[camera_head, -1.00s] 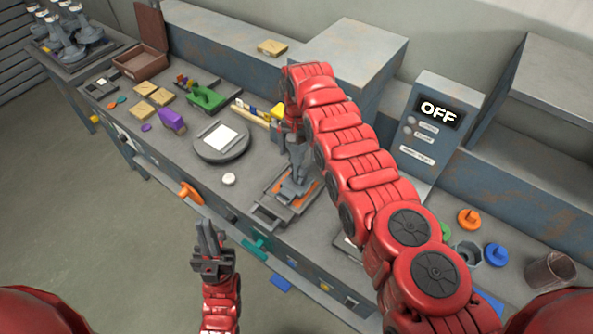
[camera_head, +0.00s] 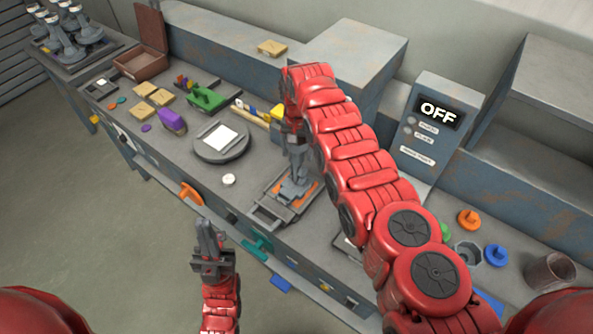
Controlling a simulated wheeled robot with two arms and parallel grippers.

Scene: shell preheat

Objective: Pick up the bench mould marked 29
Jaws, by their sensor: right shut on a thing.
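My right gripper (camera_head: 297,168) points down over a grey tray (camera_head: 266,214) with orange patches on the bench. It is shut on a grey piece (camera_head: 293,190) at the tray, which looks like a bench mould. Its number cannot be read, and my fingers and arm hide part of it. I cannot tell whether it touches the tray. Several grey moulds with white tops (camera_head: 66,30) stand on the side table at the far left; their marks are too small to read. My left gripper (camera_head: 208,236) is off the bench's front edge, with nothing visible in it; its finger gap is unclear.
A round grey plate with a white square (camera_head: 220,140) lies left of the tray, with a small white disc (camera_head: 229,180) nearby. A grey unit reading OFF (camera_head: 437,112) stands right of my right arm. Orange (camera_head: 469,218) and blue (camera_head: 496,255) knobbed pieces lie at right.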

